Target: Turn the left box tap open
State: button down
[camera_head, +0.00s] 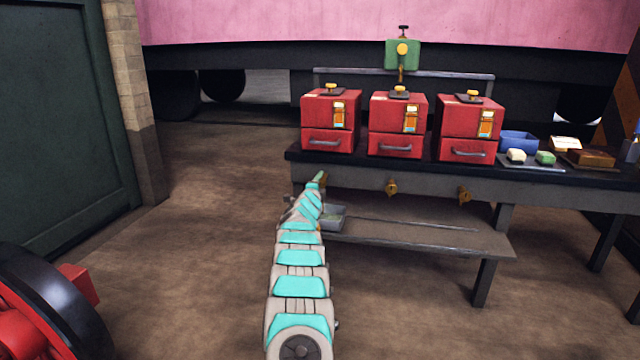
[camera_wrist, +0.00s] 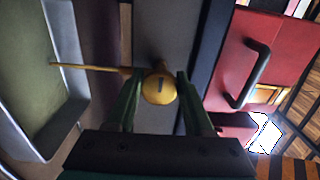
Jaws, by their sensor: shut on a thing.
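The left box tap (camera_wrist: 158,88) is a round brass-yellow body with a dark slot on its face, on the grey front of the bench. A thin yellow rod runs from it to the left in the wrist view, towards the grey tray. My gripper (camera_wrist: 158,76) has its dark green fingers on either side of the round body and is shut on it. In the head view my gripper (camera_head: 318,181) is at the bench front below the left red box (camera_head: 328,122), and my arm mostly hides the left tap.
The middle tap (camera_head: 391,187) and right tap (camera_head: 464,195) hang under their red boxes on the bench. A tray (camera_head: 333,216) sits on the low shelf (camera_head: 430,239) below my gripper.

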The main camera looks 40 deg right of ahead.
jog(key=shift+c, duration=1.6)
grip_release()
jog(key=shift+s+a, duration=0.1)
jog(key=b+v, duration=0.2)
jog(key=v, duration=0.5)
jog(key=shift+s+a, duration=0.2)
